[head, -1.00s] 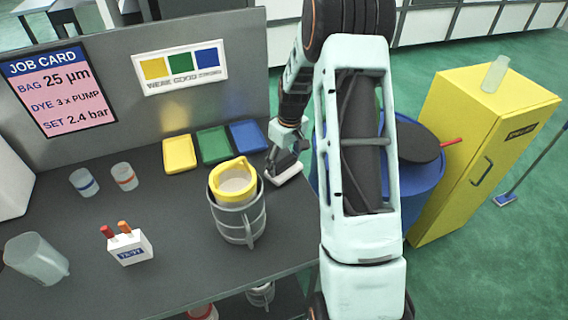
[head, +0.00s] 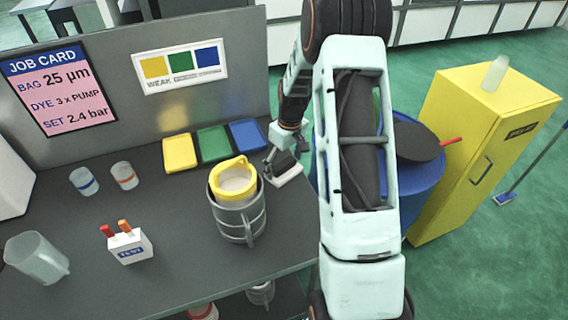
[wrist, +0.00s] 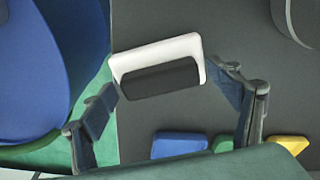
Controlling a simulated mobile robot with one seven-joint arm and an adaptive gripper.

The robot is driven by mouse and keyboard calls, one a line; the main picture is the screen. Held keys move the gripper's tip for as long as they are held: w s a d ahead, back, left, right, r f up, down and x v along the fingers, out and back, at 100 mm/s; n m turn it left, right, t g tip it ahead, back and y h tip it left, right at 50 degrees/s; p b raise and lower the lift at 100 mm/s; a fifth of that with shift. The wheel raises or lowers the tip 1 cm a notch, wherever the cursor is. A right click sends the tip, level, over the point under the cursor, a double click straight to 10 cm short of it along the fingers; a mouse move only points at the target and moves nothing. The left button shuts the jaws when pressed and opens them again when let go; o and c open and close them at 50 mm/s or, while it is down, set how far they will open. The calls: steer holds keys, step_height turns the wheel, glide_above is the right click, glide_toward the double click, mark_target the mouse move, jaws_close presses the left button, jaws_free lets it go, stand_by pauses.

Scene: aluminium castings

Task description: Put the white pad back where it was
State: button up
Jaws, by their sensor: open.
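The white pad (head: 288,176) lies on the dark bench near its right edge, to the right of the yellow-rimmed cup in the head view. In the wrist view the pad (wrist: 191,46) is a white block with a black strip along one side, tilted slightly. My gripper (wrist: 165,84) is open, with one finger on either side of the pad and visible gaps between. In the head view my gripper (head: 283,161) is just above and behind the pad and partly covers it.
Yellow, green and blue trays (head: 213,145) lie behind the pad. A blue barrel (head: 424,187) stands beyond the bench's right edge.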

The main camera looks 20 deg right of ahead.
mark_target(287, 166)
step_height(287, 166, up, 12)
steer(key=s+b, duration=0.1)
steer(key=shift+s+d, duration=0.2)
steer(key=shift+d, duration=0.1)
stand_by(0.3)
